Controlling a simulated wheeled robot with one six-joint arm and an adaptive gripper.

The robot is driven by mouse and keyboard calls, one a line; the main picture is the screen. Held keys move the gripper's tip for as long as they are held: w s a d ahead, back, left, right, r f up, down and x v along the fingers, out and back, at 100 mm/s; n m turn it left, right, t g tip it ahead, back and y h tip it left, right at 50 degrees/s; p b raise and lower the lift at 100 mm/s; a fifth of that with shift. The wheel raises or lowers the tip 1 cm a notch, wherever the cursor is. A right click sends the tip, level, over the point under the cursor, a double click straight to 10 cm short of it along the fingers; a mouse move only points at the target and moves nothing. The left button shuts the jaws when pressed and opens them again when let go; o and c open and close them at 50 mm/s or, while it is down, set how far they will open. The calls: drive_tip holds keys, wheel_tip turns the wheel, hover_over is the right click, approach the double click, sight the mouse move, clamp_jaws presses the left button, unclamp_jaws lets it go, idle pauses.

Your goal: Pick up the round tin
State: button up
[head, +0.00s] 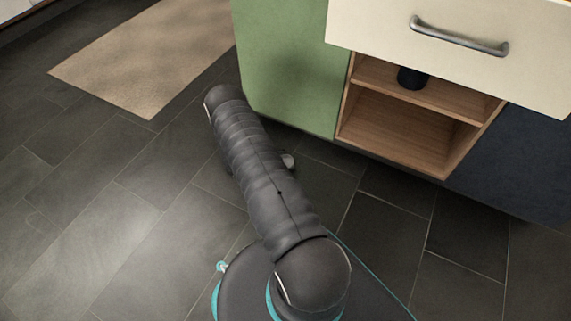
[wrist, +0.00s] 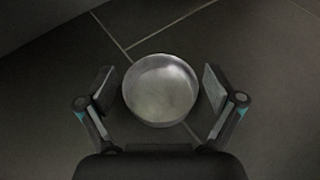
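The round tin (wrist: 160,90) is a silver-grey disc, seen from above in the wrist view against dark floor tiles. My gripper (wrist: 159,88) is open, with one finger on the left of the tin and one on the right. A narrow gap shows between each finger pad and the tin's side, so neither appears to touch it. The height of the pads against the tin is hard to judge. In the head view my arm hides most of the gripper. A small pale piece shows beside the arm there, and I cannot tell whether it is the tin.
A green cabinet panel (head: 290,65) stands just beyond my arm. To its right are a pulled-out cream drawer (head: 460,45) with a metal handle and an open wooden shelf (head: 400,135) holding a dark cup (head: 411,78). A beige mat (head: 150,60) lies at the back left. Tiled floor on the left is clear.

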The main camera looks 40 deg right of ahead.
drive_tip(key=c, duration=0.8)
